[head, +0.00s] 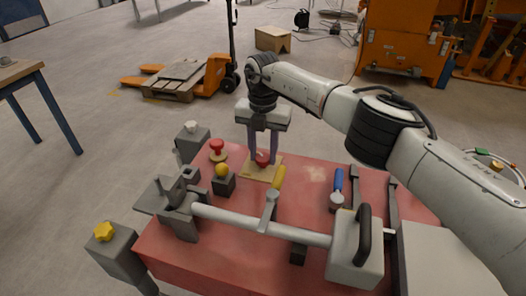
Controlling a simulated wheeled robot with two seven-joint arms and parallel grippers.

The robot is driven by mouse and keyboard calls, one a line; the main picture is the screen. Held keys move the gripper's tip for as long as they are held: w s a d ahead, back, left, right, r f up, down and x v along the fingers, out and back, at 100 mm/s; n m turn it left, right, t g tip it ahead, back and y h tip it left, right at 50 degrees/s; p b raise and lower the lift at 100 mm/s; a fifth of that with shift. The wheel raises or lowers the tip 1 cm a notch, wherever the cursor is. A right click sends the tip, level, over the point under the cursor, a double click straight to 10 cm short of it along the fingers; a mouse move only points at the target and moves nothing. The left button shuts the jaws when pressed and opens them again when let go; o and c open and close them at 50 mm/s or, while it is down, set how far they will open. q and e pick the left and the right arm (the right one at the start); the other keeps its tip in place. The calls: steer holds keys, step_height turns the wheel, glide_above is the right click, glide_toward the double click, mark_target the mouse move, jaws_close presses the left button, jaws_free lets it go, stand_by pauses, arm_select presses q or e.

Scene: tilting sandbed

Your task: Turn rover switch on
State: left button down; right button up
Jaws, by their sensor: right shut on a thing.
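A round red switch knob (262,157) sits on a square light-wood plate (258,174) towards the far side of the red table top (225,230). My right gripper (262,160) reaches down over the plate from above, its two fingers on either side of the red knob. It is shut on the knob, and the fingers hide part of it. I cannot tell from this view which way the switch is set. My left gripper is not in view.
A red mushroom button (217,147) and a yellow knob (222,170) stand left of the plate. A yellow-handled lever (277,180) is close on the right, and a blue-handled one (338,182) farther right. A grey pipe (255,222) crosses the front.

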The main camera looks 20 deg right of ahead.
mark_target(263, 157)
steer(key=shift+r, duration=0.1)
steer(key=o, duration=1)
steer(key=shift+o, duration=0.2)
step_height(263, 157, up, 10)
steer(key=b, duration=0.1)
steer(key=shift+r, duration=0.15)
